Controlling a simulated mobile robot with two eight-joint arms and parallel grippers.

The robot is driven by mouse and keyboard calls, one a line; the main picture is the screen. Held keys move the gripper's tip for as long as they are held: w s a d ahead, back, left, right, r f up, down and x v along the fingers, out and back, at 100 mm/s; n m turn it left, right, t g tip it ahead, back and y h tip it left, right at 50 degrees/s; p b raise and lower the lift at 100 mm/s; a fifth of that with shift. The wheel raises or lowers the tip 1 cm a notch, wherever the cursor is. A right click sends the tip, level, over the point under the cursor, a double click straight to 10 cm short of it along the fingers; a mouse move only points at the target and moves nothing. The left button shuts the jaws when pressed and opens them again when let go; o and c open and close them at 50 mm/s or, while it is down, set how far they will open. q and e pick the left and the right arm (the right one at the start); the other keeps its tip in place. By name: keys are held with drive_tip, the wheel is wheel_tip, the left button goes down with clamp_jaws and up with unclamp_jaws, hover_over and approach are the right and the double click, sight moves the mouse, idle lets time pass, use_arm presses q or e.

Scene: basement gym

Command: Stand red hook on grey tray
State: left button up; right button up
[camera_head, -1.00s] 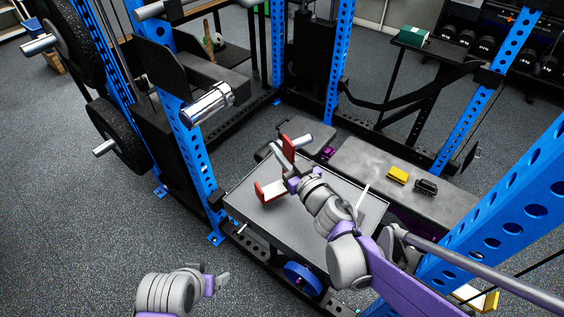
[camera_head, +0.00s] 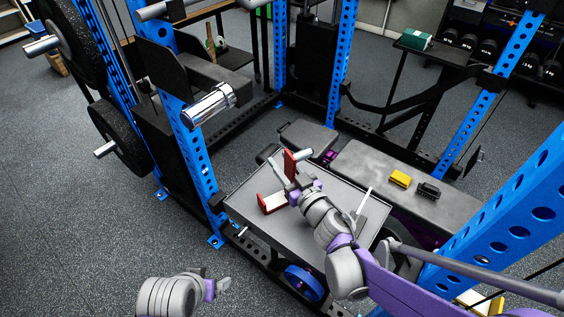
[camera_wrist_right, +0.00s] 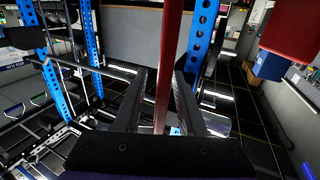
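The red hook (camera_head: 289,162) shows red plates at top and lower left, with a silver cylinder beside the upper plate. It appears upright above the left part of the grey tray (camera_head: 318,228); I cannot tell whether its lower end touches it. My right gripper (camera_head: 290,186) is shut on the hook. In the right wrist view, a red bar of the hook (camera_wrist_right: 169,60) runs between the two fingers (camera_wrist_right: 165,100). My left gripper (camera_head: 223,285) is low at the picture's bottom, away from the tray; its opening is unclear.
Blue rack uprights (camera_head: 192,150) stand left of the tray and at right (camera_head: 510,220). Behind the tray is a grey bench (camera_head: 375,165) with a yellow block (camera_head: 400,178) and a black block (camera_head: 429,190). A white stick (camera_head: 363,201) rises near the tray's right side.

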drive_tip(key=shift+r, duration=0.25)
drive_tip(key=v, duration=1.2)
drive_tip(key=shift+d+f, duration=0.1)
drive_tip(key=shift+d, duration=0.05)
